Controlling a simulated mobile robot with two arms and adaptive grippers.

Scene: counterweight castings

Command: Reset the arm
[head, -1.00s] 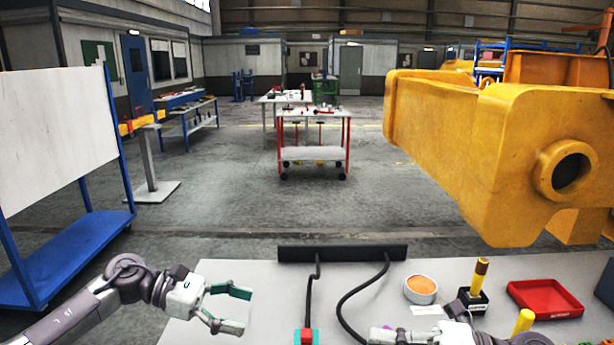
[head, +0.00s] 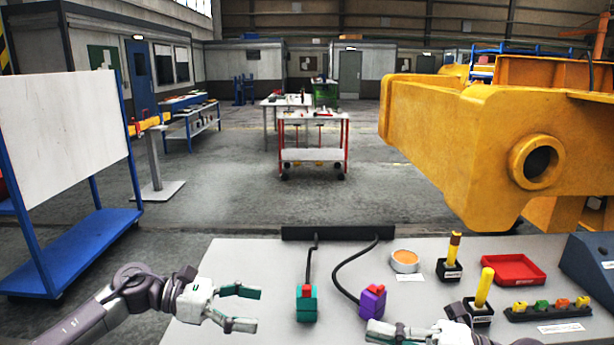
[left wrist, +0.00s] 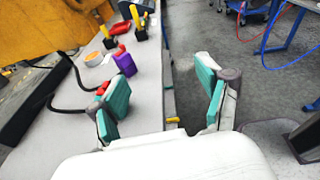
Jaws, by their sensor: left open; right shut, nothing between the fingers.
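My left gripper (head: 243,307) is open and empty over the left part of the grey table (head: 237,262). In the left wrist view its two teal-padded fingers (left wrist: 165,108) stand apart with nothing between them. My right gripper (head: 376,333) is at the bottom edge of the head view, shut, just in front of a purple block with a red top (head: 373,301). Part of my right arm is cut off by the frame. A teal block with a red top (head: 306,304) stands between the two grippers, touched by neither.
Black cables run from both blocks to a dark bar (head: 337,233) at the table's back edge. An orange-filled round dish (head: 404,261), yellow-handled holders (head: 483,290), a red tray (head: 514,269) and a strip of coloured pieces (head: 548,309) stand at right. A large yellow casting (head: 440,140) looms behind.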

